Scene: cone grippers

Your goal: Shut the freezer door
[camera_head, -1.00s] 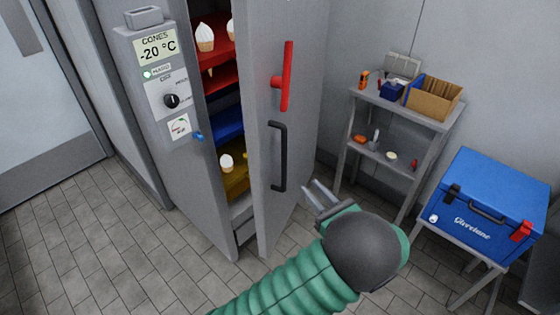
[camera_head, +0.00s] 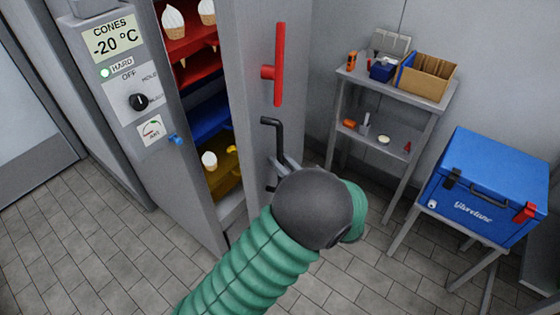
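The grey freezer door (camera_head: 247,70) stands partly open, with a gap on its left showing the shelves. It carries a red lever (camera_head: 278,65) and, below it, a black handle (camera_head: 278,138). My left gripper (camera_head: 278,168) is at the lower part of the black handle, its fingers pointing at it. My dark wrist hides part of the gripper, so I cannot tell whether the fingers grip the handle. The freezer body (camera_head: 165,185) is to the left, with a -20 °C display (camera_head: 114,38) and a dial. My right gripper is not in view.
A grey rack (camera_head: 415,112) with a cardboard box (camera_head: 427,76) stands to the right. A blue cool box (camera_head: 492,185) sits on a stand at far right. Tiled floor is clear at lower left.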

